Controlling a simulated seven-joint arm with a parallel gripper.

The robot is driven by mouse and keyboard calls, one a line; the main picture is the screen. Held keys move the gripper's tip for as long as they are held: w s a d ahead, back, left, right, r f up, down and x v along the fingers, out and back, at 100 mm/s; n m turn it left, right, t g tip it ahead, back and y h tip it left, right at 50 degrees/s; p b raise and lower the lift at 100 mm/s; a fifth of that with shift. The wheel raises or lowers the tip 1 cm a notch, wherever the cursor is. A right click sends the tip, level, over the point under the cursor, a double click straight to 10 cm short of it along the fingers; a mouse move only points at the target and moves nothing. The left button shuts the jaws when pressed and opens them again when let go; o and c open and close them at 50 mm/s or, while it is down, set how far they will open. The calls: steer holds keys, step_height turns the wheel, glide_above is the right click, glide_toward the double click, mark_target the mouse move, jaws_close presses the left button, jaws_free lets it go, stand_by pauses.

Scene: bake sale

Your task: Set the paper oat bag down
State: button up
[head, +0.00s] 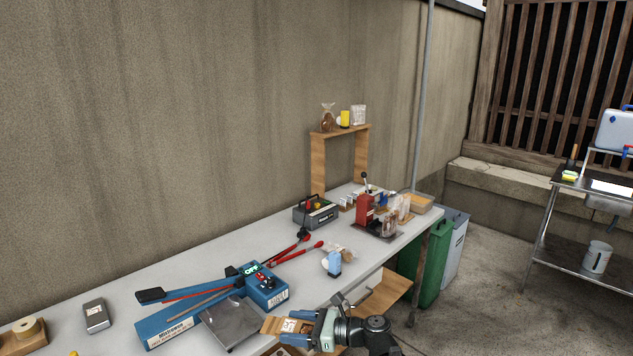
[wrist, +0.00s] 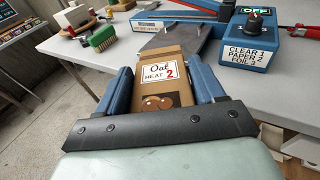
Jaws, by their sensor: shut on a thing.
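The brown paper oat bag (wrist: 158,100), labelled "Oat HEAT 2" with a round picture below, lies between the two blue fingers of my gripper (wrist: 162,84). The gripper is shut on its sides. In the head view the bag (head: 272,325) sticks out to the left of my gripper (head: 305,328), near the table's front edge. The bag's far end overlaps the grey metal plate (wrist: 172,40) of the blue sealer (wrist: 248,52) in the wrist view. I cannot tell whether the bag touches anything below.
The sealer (head: 265,290) shows OFF and has a long raised arm. The white table (head: 215,257) is clear behind it. A light blue object (head: 333,263), red press (head: 365,208) and wooden stand (head: 318,165) are farther right.

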steer(key=w+d+f+m+t+h, duration=0.1)
steer(key=w+d+f+m+t, duration=0.15)
steer(key=d, duration=0.75)
steer(key=w+d+f+m+t+h, duration=0.1)
steer(key=d+m+t, duration=0.15)
steer(key=d, duration=0.85)
steer(key=n+g+y, duration=0.2)
steer(key=n+g, duration=0.2)
glide_toward(313, 323)
steer(key=x, duration=1)
steer(key=shift+f, duration=0.4)
steer(key=s+a+r+n+g, duration=0.2)
steer(key=s+a, duration=0.2)
steer(key=a, duration=0.8)
steer(key=s+a+r+n+g, duration=0.2)
steer(key=s+a+r+g, duration=0.15)
steer(key=a, duration=0.95)
steer(key=w+d+r+m+t+h, duration=0.2)
steer(key=w+d+m+t+h, duration=0.1)
steer(key=w+m+t, duration=0.6)
steer(key=w+t+h, duration=0.1)
steer(key=w+t, duration=0.2)
steer(key=shift+w+d, duration=0.2)
steer(key=shift+d, duration=0.2)
steer(key=shift+f, duration=0.1)
steer(key=shift+f, duration=4.8)
